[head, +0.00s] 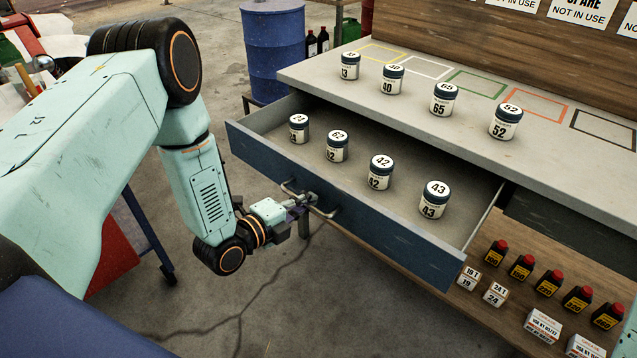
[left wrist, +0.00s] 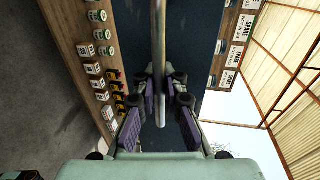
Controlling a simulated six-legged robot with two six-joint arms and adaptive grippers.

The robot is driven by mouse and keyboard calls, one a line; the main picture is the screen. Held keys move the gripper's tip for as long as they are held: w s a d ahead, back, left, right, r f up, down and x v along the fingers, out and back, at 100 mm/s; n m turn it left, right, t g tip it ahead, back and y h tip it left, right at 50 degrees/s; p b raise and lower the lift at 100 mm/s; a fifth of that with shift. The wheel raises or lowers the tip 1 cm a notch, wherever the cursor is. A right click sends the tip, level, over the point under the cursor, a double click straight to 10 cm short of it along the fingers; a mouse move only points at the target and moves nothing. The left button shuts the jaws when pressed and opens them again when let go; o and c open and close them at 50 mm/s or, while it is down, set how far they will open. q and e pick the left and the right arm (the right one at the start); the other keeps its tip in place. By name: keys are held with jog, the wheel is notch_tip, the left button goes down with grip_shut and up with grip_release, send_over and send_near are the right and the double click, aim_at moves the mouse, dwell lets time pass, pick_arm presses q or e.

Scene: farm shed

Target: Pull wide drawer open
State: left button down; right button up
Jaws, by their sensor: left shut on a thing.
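The wide drawer (head: 350,208) is open in the head view, drawn out from under the grey worktop. It holds several numbered jars with dark lids, among them a jar marked 43 (head: 434,200) and one marked 42 (head: 380,172). My left gripper (head: 309,199) is shut on the drawer's bar handle (head: 330,212) at the front. In the left wrist view the fingers (left wrist: 167,95) close around the handle bar (left wrist: 159,45), with the dark drawer front (left wrist: 195,60) behind. My right gripper is not in view.
More jars stand on the worktop (head: 420,115) beside coloured outlines. A lower shelf (head: 490,240) holds small bottles and boxes at the right. A blue barrel (head: 272,50) stands behind. The concrete floor (head: 290,310) before the drawer is clear.

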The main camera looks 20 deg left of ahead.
pick_arm(q)
jog(key=shift+p+v, duration=0.55)
jog(key=shift+v, duration=0.9)
jog(key=shift+a+f, duration=0.1)
jog(key=shift+f, duration=0.05)
jog(key=c, duration=1.4)
grip_release()
jog(key=shift+f, duration=0.1)
jog(key=shift+s, duration=0.15)
jog(key=shift+v, duration=5.95)
